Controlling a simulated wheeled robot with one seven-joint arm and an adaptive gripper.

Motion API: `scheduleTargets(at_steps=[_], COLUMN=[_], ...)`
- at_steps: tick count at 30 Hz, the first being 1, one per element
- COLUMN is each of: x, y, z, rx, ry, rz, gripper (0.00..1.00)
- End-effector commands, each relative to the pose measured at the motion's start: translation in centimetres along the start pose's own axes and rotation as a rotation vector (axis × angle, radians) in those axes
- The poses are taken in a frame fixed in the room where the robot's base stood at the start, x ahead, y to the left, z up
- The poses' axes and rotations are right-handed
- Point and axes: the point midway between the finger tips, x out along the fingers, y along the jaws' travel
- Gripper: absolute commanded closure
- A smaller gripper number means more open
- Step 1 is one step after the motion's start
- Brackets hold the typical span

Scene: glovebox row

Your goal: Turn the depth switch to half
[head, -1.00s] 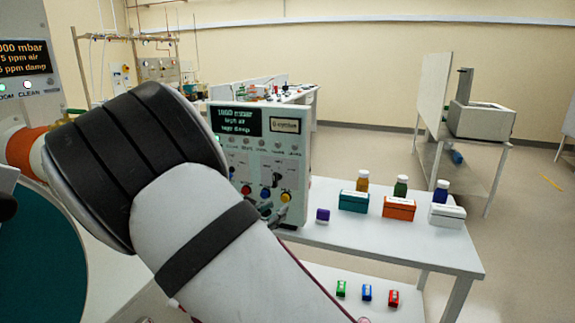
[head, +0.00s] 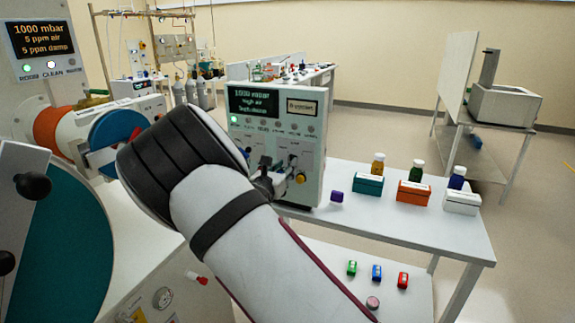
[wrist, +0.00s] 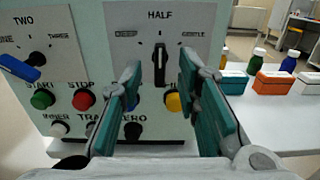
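The depth switch (wrist: 160,64) is a black upright knob on a white plate in the wrist view. It stands vertical, its light mark at the top under the word HALF; GENTLE is printed to its right and a blurred word to its left. My gripper (wrist: 159,78) is open, with one teal-padded finger on each side of the switch in the picture and nothing held. I cannot tell whether the fingertips touch the plate. In the head view my gripper (head: 270,184) is at the front of the control box (head: 312,150), partly hidden by my arm.
A blue knob (wrist: 20,67) is left of the switch. Green (wrist: 42,98), red (wrist: 83,99) and yellow (wrist: 173,101) buttons sit below, the yellow partly behind the right finger. Boxes and bottles stand on the white table (head: 400,228) to the right.

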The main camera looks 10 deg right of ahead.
Motion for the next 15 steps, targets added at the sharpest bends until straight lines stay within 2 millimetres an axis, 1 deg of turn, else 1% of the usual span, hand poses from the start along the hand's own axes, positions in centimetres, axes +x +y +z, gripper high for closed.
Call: scheduleTargets(at_steps=[1,3,6,15], x=[0.7,1.3,1.8,2.0], y=[0.0,0.0,0.0,0.0], z=[0.0,0.0,0.0,0.0], rx=[0.000,0.001,0.000,0.000], ry=[0.000,0.000,0.000,0.001], rz=[-0.001,-0.001,0.001,0.001], gripper=[0.70,0.70,0.70,0.70])
